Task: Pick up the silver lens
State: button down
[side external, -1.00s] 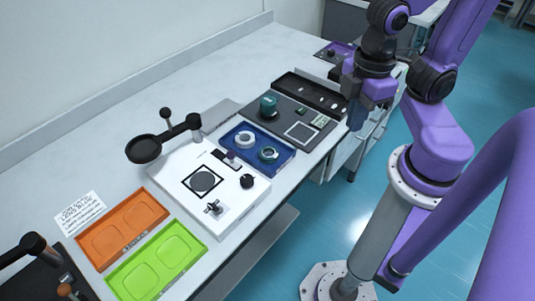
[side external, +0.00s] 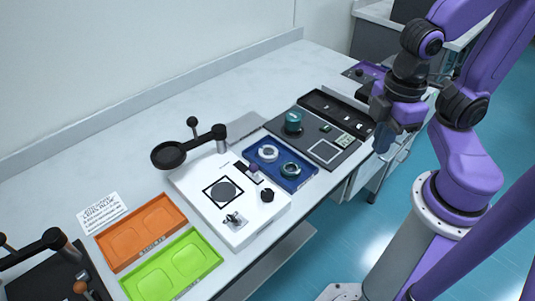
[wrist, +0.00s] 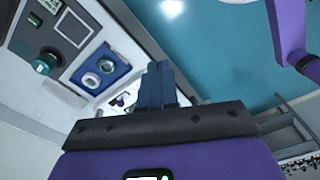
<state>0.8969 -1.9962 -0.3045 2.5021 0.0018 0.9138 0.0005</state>
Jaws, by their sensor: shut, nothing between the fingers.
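A blue tray (side external: 262,164) on the bench holds two ring-shaped lenses. The pale silver-white ring (side external: 268,153) lies at its back left, and a ring with a darker, teal-tinted centre (side external: 290,169) lies at its front right. Both look silvery in the wrist view, so I cannot tell for sure which is the silver lens. My gripper (side external: 383,139) is to the right of the tray, raised near the bench's front edge. Its blue fingers (wrist: 158,84) are pressed together and empty. The blue tray (wrist: 122,69) also shows in the wrist view, left of the fingers.
A white station (side external: 205,205) with a dark magnifier arm (side external: 172,155) stands left of the tray. Orange (side external: 124,256) and green (side external: 195,283) trays lie further left. A dark panel with a teal knob (side external: 293,121) lies right of the tray. The bench behind is clear.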

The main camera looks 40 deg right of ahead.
dwell(0.4)
jog(key=shift+c, duration=2.4)
grip_release()
